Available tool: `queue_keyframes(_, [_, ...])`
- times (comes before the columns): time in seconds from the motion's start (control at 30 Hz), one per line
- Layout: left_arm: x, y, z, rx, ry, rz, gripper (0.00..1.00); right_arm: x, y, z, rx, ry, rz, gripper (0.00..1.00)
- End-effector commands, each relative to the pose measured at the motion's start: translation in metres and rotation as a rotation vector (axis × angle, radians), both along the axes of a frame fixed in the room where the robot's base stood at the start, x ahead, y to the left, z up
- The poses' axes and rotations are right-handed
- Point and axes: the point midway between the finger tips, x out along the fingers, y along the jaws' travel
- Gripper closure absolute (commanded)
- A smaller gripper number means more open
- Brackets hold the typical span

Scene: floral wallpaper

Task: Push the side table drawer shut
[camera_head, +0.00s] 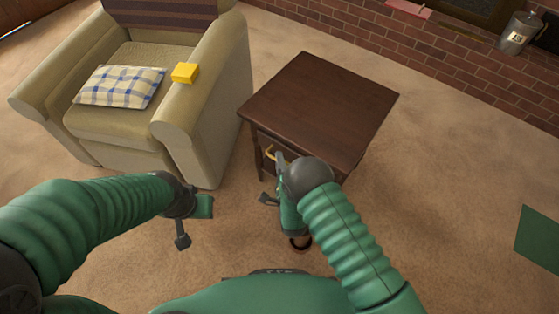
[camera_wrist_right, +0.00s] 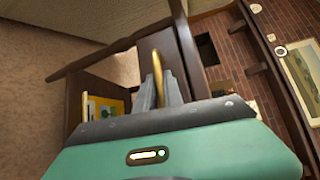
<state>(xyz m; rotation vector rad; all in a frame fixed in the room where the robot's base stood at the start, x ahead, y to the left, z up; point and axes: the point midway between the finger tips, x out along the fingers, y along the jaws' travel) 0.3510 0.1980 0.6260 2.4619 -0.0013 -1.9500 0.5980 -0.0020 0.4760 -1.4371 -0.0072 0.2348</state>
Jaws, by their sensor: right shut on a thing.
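The dark brown side table (camera_head: 320,105) stands in the middle of the head view. Its drawer is mostly hidden there by the tabletop and my right arm. In the right wrist view the dark drawer front (camera_wrist_right: 160,42) shows close up, with a gold handle (camera_wrist_right: 178,45). My right gripper (camera_wrist_right: 160,88) is shut on this handle, which runs between its fingers. In the head view the right gripper (camera_head: 281,160) is at the table's near side. My left gripper (camera_head: 190,225) hangs over the carpet to the left, away from the table; its finger opening is unclear.
A beige armchair (camera_head: 205,115) with a checked cushion (camera_head: 120,87) and a yellow block (camera_head: 185,73) stands left of the table. A brick wall (camera_head: 350,25) runs behind. A yellow-green item (camera_wrist_right: 100,108) shows in a dark-framed space in the wrist view.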

Motion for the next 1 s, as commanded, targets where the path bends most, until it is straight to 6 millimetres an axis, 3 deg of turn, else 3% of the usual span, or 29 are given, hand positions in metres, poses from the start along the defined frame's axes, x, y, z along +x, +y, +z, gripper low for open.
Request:
queue_keyframes(0.2, [0.0,0.0,-0.001,0.0,0.0,0.0,1.0,0.0,-0.003,-0.005,-0.003,0.011,-0.001,1.0])
queue_keyframes(0.5, [0.0,0.0,-0.006,0.0,0.0,0.0,1.0,0.033,-0.027,-0.005,-0.002,0.012,-0.005,1.0])
queue_keyframes(0.77, [0.0,0.0,-0.006,0.0,0.0,0.0,1.0,0.035,-0.029,-0.004,-0.004,0.009,-0.005,1.0])
queue_keyframes(0.8, [0.0,0.0,-0.006,0.0,0.0,0.0,1.0,0.035,-0.029,-0.004,-0.004,0.008,-0.005,0.87])
queue_keyframes(0.93, [0.0,0.0,-0.006,0.0,0.0,0.0,1.0,0.035,-0.028,-0.003,-0.003,0.006,-0.004,0.7])
queue_keyframes(1.0, [0.0,0.0,-0.006,0.0,0.0,0.0,1.0,0.035,-0.028,-0.002,-0.002,0.004,-0.003,0.67])
